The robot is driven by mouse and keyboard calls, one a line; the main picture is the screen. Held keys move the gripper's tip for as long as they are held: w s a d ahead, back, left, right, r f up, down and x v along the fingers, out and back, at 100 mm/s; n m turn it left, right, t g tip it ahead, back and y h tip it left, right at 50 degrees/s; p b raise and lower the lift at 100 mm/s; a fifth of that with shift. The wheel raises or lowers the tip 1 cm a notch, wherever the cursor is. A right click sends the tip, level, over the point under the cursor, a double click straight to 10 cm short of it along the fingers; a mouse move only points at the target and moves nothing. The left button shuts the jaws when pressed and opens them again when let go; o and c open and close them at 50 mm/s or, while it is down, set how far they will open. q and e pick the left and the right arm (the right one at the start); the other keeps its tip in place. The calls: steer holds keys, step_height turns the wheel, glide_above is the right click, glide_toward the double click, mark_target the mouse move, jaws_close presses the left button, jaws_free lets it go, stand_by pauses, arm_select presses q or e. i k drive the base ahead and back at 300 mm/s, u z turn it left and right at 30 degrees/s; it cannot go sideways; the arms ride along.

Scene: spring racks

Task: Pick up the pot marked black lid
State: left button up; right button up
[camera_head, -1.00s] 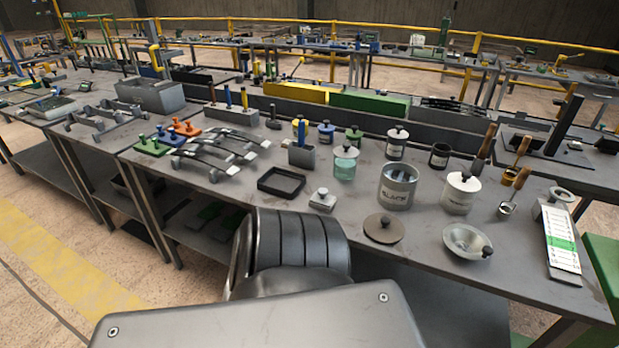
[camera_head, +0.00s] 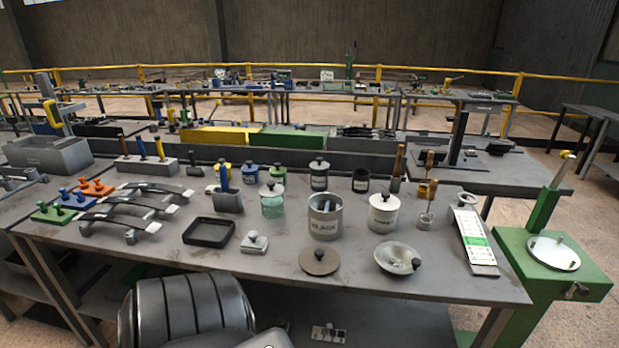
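A grey metal pot (camera_head: 325,219) stands upright and open near the middle of the table (camera_head: 450,281); its marking seems to read "BLACK". Something pale shows inside it. A flat brown-grey disc lid (camera_head: 319,261) with a dark knob lies on the table in front of it. A white pot (camera_head: 384,214) with a black-knobbed lid stands to its right; its marking is too small to read. A greenish glass jar (camera_head: 272,204) with a lid stands to its left. Neither of my grippers is in view.
A shallow bowl (camera_head: 395,262) lies right of the disc lid. A black tray (camera_head: 210,233) and small knobbed block (camera_head: 254,244) are to the left. Another knobbed jar (camera_head: 319,178) and a dark cup (camera_head: 361,182) stand behind. A sloped white-green panel (camera_head: 475,240) is at the right end.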

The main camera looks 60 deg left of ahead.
mark_target(319, 260)
steer(key=u, duration=1.8)
